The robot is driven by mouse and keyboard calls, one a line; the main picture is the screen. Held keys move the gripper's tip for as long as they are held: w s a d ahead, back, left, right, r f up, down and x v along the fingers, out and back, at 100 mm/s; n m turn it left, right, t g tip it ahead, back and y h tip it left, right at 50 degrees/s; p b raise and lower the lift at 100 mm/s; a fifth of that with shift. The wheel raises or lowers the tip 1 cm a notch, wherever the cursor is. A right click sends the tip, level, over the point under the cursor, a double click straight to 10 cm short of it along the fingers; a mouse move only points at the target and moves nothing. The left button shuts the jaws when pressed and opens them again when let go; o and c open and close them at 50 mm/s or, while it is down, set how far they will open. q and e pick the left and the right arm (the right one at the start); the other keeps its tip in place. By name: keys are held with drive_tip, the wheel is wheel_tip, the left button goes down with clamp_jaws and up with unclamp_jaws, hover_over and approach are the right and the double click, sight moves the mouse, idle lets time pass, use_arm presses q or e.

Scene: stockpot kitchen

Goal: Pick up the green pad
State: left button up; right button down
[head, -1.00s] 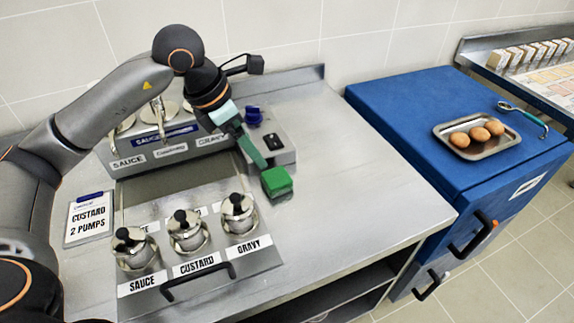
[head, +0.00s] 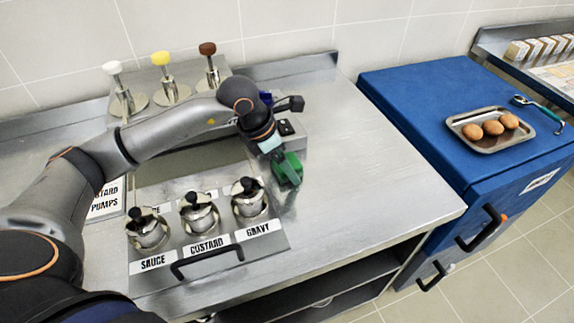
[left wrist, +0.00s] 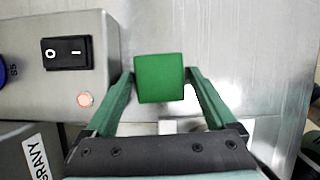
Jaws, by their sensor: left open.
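The green pad (head: 291,165) is a small block at my left gripper's fingers, on the steel counter beside the switch box. In the left wrist view the green pad (left wrist: 159,78) shows as a square between the two fingertips. My left gripper (head: 286,171) reaches down over it with green fingers. The left gripper (left wrist: 158,80) is open, with one finger on each side of the pad; whether they touch it I cannot tell. The fingers partly hide the pad in the head view. My right gripper is not in view.
A box with a rocker switch (left wrist: 67,52) and a lit button stands close left of the pad. Lidded pots (head: 249,198) sit in the counter front, with pumps (head: 162,80) behind. A blue cabinet (head: 425,95) carries an egg tray (head: 487,146). The counter right of the pad is clear.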

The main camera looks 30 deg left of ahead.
sight(290, 161)
use_arm(q)
drive_tip(key=c, duration=1.1)
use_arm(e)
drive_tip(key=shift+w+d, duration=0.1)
use_arm(q)
drive_tip(key=shift+r, duration=0.1)
